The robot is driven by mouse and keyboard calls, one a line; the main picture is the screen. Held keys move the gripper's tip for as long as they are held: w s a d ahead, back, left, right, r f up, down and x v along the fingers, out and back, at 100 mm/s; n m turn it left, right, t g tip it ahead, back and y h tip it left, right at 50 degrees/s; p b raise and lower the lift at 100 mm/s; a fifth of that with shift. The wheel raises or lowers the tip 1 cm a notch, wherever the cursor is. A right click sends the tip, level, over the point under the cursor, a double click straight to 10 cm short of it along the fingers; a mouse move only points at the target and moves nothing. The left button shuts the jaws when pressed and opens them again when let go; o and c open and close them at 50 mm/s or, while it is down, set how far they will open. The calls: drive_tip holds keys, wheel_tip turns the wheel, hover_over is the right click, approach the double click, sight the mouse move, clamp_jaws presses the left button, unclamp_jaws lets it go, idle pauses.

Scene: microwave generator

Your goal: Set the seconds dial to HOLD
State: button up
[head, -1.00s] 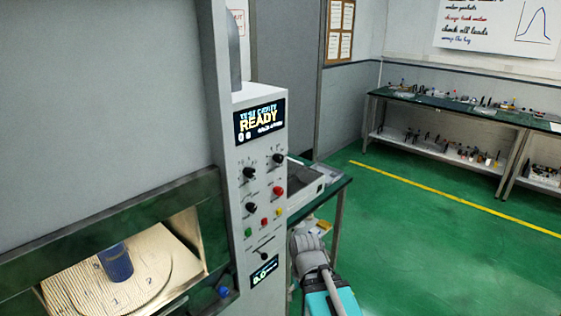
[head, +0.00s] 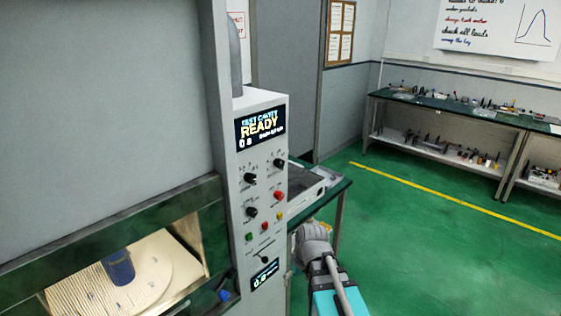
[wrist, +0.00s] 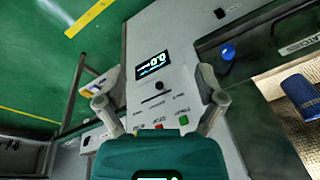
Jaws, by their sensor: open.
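The control panel (head: 242,230) is a narrow pale column with several black dials. One dial (head: 250,180) is at upper left, one (head: 279,163) at upper right, and one (head: 251,212) lower left. Their labels are too small to read, so I cannot tell which is the seconds dial or its setting. A small black control (head: 264,259) sits low on the panel; it also shows in the wrist view (wrist: 158,86). My gripper (wrist: 160,100) is open and empty in the wrist view, its fingers spread over the lower panel. I cannot make out its fingertips in the head view.
An upper display (head: 260,127) reads READY; a lower display (head: 265,274) shows digits. Red (head: 279,196) and green (head: 249,237) buttons sit near the dials. The lit cavity at left holds a blue cylinder (head: 118,266).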

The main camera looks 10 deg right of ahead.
drive_tip(key=w+d+r+n+t+y+p, duration=0.1)
drive_tip(key=w+r+n+t+y+p, duration=0.45)
drive_tip(key=w+r, duration=0.8)
drive_tip(key=n+t+p, duration=0.1)
drive_tip(key=t+p, duration=0.4)
drive_tip(key=p, duration=0.2)
approach(282, 164)
drive_tip(key=v, duration=0.3)
drive_tip(key=shift+d+r+g, duration=0.15)
drive_tip(key=shift+r+g, duration=0.1)
drive_tip(key=shift+w+f+b, duration=0.1)
drive_tip(key=shift+w+b, duration=0.05)
drive_tip(key=shift+b, duration=0.15)
drive_tip(key=b+x, duration=0.5)
drive_tip(key=x, duration=0.8)
drive_tip(key=shift+w+a, duration=0.2)
drive_tip(key=shift+a, duration=0.15)
drive_tip(key=shift+c, duration=0.3)
drive_tip(key=c, duration=1.1)
